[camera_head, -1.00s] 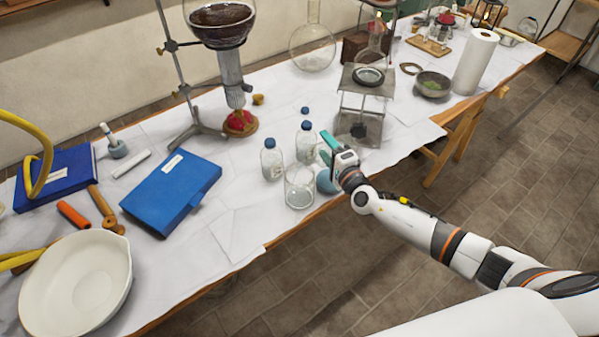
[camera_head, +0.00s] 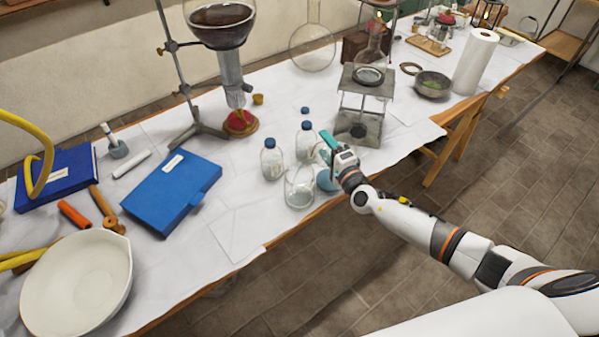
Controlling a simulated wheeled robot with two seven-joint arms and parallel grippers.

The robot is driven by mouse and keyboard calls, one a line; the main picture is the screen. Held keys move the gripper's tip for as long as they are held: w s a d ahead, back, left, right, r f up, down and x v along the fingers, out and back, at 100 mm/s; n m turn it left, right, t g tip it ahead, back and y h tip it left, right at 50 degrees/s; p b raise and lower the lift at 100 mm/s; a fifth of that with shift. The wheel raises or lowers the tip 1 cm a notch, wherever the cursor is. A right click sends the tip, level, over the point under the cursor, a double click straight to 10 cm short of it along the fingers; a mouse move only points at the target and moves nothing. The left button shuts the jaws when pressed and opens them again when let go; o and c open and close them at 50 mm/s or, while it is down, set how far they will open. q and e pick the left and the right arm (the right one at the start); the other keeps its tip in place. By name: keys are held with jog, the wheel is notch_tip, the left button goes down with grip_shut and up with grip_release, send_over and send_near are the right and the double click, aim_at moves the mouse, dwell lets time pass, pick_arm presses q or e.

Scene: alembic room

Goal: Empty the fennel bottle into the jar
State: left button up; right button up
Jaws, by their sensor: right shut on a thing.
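The clear glass jar (camera_head: 299,190) stands near the table's front edge, in the middle of the view. My right gripper (camera_head: 326,147), with teal fingers, is just behind and right of the jar, above the table. It is shut on what looks like a clear glass bottle, tilted toward the jar's mouth; its outline and contents are hard to make out. Two capped clear bottles, one on the left (camera_head: 271,162) and one further back (camera_head: 306,142), stand behind the jar. I cannot read their labels. My left gripper is not in view.
A teal round thing (camera_head: 327,181) sits right of the jar. A metal stand (camera_head: 365,85) is behind my gripper. A blue book (camera_head: 172,192) and a large white bowl (camera_head: 76,282) lie to the left. White table surface is free left of the jar.

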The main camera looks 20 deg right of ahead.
jog(key=shift+a+r+n+p, duration=0.25)
jog(key=shift+r+n+p, duration=0.8)
jog(key=shift+p, duration=0.65)
dwell(2.1)
jog(key=shift+a+r+n+p, duration=0.15)
jog(key=shift+n+p, duration=0.55)
jog(key=shift+n, duration=0.05)
jog(key=shift+a+r+n+p, duration=0.1)
jog(key=shift+r+n+p, duration=0.2)
jog(key=shift+p, duration=0.2)
jog(key=shift+s+f, duration=0.1)
jog(key=shift+f, duration=0.05)
dwell(0.3)
jog(key=shift+f+m+b, duration=0.4)
jog(key=shift+f+b, duration=0.1)
jog(key=shift+b, duration=0.35)
jog(key=shift+d+f+m+b, duration=0.15)
jog(key=shift+d+m+b, duration=0.15)
jog(key=shift+m+b, duration=0.25)
jog(key=shift+d+f+m+b, duration=0.25)
jog(key=shift+f+m+b, duration=0.55)
jog(key=shift+m+b, duration=0.65)
